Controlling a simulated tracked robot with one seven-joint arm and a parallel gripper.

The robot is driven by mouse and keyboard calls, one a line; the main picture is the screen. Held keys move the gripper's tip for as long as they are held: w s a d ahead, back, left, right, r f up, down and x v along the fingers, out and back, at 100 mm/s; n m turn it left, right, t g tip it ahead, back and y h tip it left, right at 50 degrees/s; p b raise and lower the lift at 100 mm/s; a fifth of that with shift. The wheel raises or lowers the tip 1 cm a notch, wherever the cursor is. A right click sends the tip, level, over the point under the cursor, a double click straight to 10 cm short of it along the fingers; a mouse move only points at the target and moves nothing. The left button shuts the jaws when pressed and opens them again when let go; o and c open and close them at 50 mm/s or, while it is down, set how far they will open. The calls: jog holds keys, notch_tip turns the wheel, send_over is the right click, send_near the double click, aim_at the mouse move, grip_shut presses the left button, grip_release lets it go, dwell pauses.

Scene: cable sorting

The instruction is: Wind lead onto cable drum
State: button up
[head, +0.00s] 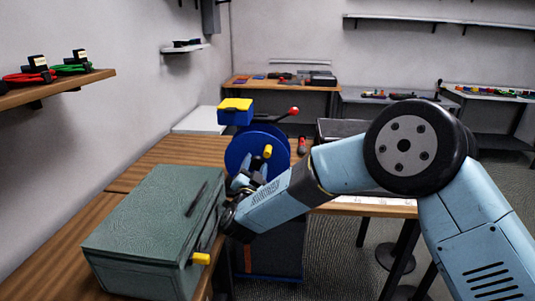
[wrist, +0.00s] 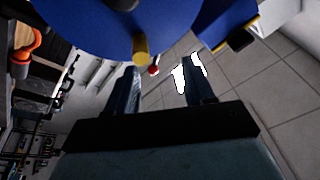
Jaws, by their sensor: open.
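The blue cable drum (head: 240,150) stands upright behind the workbench, with a yellow handle (head: 267,151) on its face and a red-knobbed lever (head: 293,111) above it. In the wrist view the drum (wrist: 90,25) fills the top, with the yellow handle (wrist: 140,48) at its lower edge. My gripper (head: 246,181) is in front of the drum's lower face. In the wrist view its two fingers (wrist: 163,85) are apart with nothing held between them. The handle appears just beyond and between the fingertips; contact cannot be told. I cannot make out a lead on the drum.
A grey-green box (head: 150,225) with a yellow knob (head: 200,258) stands on the wooden bench (head: 165,155), close left of my gripper. A wall shelf (head: 60,90) at left holds a red cable (head: 28,76) and a green cable (head: 72,68).

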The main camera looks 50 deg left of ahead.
aim_at(267, 152)
jog(key=s+d+m+g+h, duration=0.1)
jog(key=d+g, duration=0.1)
jog(key=d, duration=0.3)
jog(key=x, duration=1.3)
jog(key=shift+w+a+f, duration=0.25)
jog(key=shift+c, duration=0.2)
grip_shut()
